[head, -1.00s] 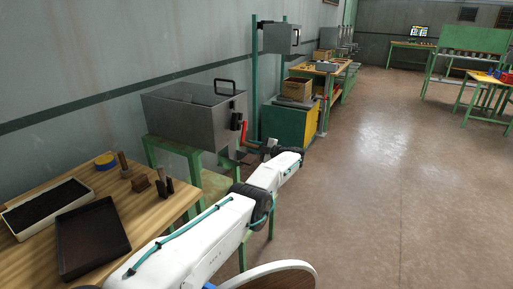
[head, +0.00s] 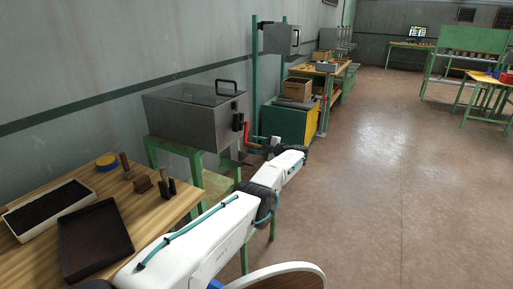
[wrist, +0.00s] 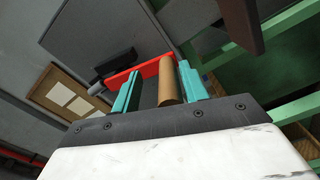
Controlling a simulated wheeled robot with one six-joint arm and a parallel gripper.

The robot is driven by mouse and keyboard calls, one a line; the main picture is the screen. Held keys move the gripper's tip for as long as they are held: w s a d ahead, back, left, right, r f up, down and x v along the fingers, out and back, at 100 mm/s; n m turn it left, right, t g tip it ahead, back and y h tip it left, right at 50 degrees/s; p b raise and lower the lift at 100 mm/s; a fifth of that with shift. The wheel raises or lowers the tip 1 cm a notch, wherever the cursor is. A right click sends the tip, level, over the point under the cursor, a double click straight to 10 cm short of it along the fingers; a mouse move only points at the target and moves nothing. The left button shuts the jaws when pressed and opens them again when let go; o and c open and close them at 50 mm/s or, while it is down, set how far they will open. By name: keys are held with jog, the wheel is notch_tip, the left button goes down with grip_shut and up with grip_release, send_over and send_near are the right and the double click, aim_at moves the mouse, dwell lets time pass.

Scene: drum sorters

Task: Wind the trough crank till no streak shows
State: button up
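The trough (head: 190,117) is a grey metal box with a black handle on top, on a green stand by the left wall. I cannot make out a streak or its contents. Its red crank (head: 247,131) is on the right end; in the wrist view the red arm (wrist: 150,69) carries a tan cylindrical grip (wrist: 167,82). My gripper (wrist: 160,88) is open, with teal fingers on both sides of the grip. A gap shows on the left; the right finger looks close, contact unclear. In the head view my gripper (head: 264,142) is at the crank, small and partly hidden.
A wooden table (head: 150,215) at the lower left holds a tray of dark material (head: 15,222), an empty dark tray (head: 92,240) and small tools. A green and yellow cabinet (head: 290,122) stands beyond the trough. The floor to the right is clear.

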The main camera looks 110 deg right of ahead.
jog(key=shift+f, duration=0.3)
